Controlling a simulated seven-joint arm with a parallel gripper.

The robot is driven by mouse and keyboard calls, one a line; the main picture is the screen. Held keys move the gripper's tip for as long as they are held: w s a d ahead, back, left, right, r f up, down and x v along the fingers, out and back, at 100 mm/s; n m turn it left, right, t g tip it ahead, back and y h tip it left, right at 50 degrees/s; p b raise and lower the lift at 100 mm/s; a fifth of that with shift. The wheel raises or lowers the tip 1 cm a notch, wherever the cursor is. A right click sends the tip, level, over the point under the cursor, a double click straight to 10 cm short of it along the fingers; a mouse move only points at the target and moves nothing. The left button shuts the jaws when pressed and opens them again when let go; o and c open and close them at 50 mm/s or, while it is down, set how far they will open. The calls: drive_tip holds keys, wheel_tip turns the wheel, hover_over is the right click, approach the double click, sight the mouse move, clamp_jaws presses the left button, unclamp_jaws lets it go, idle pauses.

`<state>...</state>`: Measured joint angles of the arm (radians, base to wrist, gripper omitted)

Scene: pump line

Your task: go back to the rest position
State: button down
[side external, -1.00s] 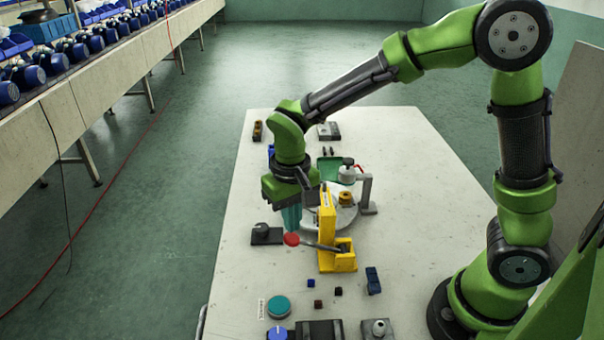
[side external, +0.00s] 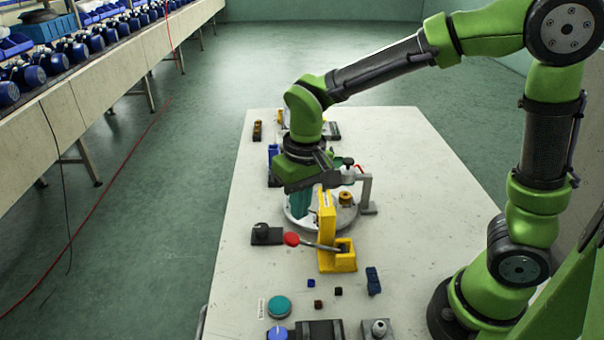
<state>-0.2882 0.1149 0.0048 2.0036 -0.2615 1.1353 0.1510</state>
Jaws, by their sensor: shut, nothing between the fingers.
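My gripper (side external: 301,212) has teal fingers that point down, shut with nothing between them. It hangs over the front left part of the round pale turntable (side external: 322,224), just left of the yellow upright (side external: 327,218). My wrist hides part of the turntable and of the things behind it. The green arm reaches in from the right side of the table.
A yellow lever station with a red knob (side external: 291,239) stands close in front of the gripper. A dark block with a knob (side external: 266,234) is at its left. A grey post (side external: 367,192) stands right. Small cubes (side external: 318,304) and a teal button (side external: 279,307) lie nearer.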

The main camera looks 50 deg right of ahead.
drive_tip(key=s+d+r+m+t+y, duration=0.1)
drive_tip(key=s+d+r+t, duration=0.5)
drive_tip(key=s+r, duration=0.3)
drive_tip(key=shift+s+d+m+t, duration=0.4)
drive_tip(key=shift+s+d, duration=0.1)
drive_tip(key=shift+d, duration=0.35)
